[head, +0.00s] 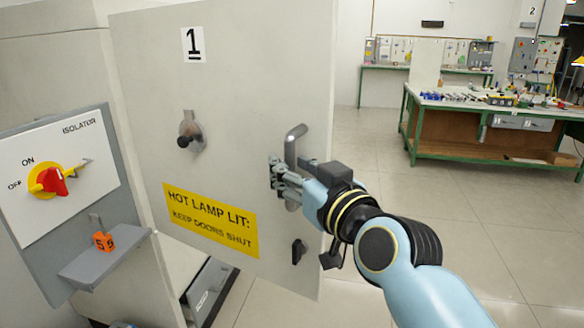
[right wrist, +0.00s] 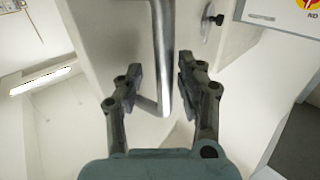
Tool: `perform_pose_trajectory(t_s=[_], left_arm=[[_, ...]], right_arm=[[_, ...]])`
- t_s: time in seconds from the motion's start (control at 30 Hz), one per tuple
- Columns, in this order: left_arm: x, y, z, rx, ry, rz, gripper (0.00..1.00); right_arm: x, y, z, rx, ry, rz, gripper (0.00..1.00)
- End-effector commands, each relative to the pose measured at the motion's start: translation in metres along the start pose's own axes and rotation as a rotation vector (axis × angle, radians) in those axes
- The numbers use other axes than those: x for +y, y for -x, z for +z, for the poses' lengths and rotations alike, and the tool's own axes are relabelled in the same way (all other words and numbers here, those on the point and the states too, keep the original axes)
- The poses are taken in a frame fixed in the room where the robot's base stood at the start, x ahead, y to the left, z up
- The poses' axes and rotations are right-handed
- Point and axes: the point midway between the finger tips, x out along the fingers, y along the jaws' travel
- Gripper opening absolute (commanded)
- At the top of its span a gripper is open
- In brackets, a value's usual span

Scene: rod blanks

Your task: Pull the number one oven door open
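The number one oven door (head: 235,90) is a pale panel with a "1" label and a yellow "HOT LAMP LIT: KEEP DOORS SHUT" sign. It stands at an angle to the cabinet front, its right edge out over the floor. Its grey bar handle (head: 291,148) is near the right edge. My right gripper (head: 280,178) is at the handle. In the right wrist view the handle (right wrist: 163,60) runs between the fingers of my right gripper (right wrist: 160,85), with small gaps showing on both sides. My left gripper is out of view.
An isolator panel (head: 95,205) with a red and yellow switch (head: 50,181) and a shelf with an orange tag (head: 103,242) is at the left. A dark knob (head: 190,138) and latch (head: 298,251) stick out from the door. Floor (head: 450,225) is clear at right, before a green workbench (head: 490,155).

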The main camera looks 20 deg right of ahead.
Motion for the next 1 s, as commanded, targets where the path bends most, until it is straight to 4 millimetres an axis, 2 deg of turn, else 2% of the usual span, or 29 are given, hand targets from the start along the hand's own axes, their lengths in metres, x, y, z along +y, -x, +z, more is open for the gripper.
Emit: perform_pose_trajectory(t_s=[0.23,0.37,0.8,1.0], left_arm=[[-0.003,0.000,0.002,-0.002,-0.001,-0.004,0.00],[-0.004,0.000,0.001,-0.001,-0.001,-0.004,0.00],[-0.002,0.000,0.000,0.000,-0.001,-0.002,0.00],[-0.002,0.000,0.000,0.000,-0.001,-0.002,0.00]], right_arm=[[0.000,0.000,-0.002,0.003,-0.003,0.000,0.40],[0.000,0.008,-0.001,0.002,-0.004,0.000,0.40],[0.000,0.098,0.000,-0.002,-0.002,0.002,0.40],[0.000,0.118,0.000,0.001,-0.002,0.002,0.40]])
